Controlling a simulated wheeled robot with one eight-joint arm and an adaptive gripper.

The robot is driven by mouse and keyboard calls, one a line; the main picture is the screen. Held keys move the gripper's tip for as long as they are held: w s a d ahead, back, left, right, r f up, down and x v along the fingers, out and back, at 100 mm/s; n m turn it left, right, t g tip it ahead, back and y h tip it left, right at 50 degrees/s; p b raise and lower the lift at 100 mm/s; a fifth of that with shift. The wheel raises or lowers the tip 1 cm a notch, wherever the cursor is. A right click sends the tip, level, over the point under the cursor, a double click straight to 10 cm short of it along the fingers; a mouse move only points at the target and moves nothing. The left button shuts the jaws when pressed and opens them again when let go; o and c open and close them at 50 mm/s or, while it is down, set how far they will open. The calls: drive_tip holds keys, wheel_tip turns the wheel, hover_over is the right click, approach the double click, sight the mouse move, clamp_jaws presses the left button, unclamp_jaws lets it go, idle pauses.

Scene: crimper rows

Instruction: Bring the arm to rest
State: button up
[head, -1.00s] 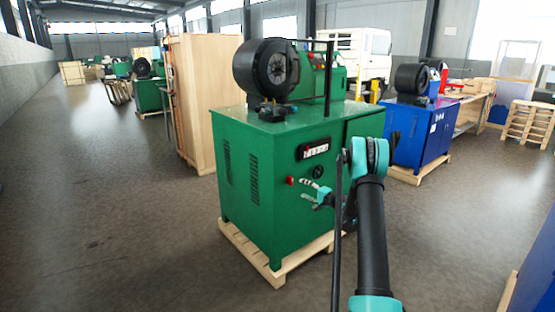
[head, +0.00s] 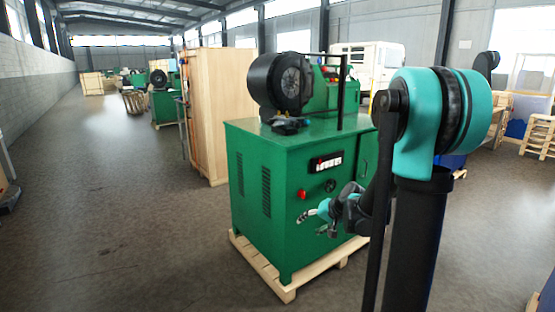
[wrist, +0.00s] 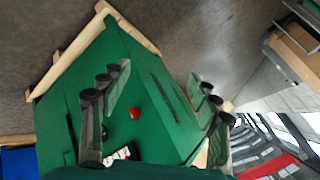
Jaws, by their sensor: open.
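My arm (head: 415,225) rises in the right foreground of the head view, its large teal and black joint standing high in front of the scene. My gripper (head: 311,224) is in front of the green crimper cabinet (head: 262,225), near its front panel. In the wrist view my gripper (wrist: 157,75) has its two fingers spread apart, with nothing between them. The green cabinet (wrist: 140,70) with a red button lies beyond the fingers. I cannot tell the exact gap between fingers and cabinet.
The green machine carries a black crimper head (head: 277,80) and stands on a wooden pallet (head: 262,268). A tall wooden crate (head: 206,110) stands behind it. Open floor (head: 110,210) lies to the left. Pallets (head: 540,133) and a blue machine, mostly hidden by my arm, are at the right.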

drive_tip(key=s+d+f+n+h, duration=0.1)
drive_tip(key=s+d, duration=0.1)
drive_tip(key=s, duration=0.6)
drive_tip(key=s+d+f+n+g+h, duration=0.1)
drive_tip(key=s+d+f+h, duration=0.1)
drive_tip(key=s, duration=0.7)
drive_tip(key=s+d+f+g+h, duration=0.1)
drive_tip(key=s+d+f+h, duration=0.1)
drive_tip(key=s, duration=0.7)
drive_tip(key=shift+d+f+n, duration=0.15)
drive_tip(key=shift+d+n, duration=0.2)
drive_tip(key=shift+n, duration=0.05)
drive_tip(key=shift+c, duration=0.5)
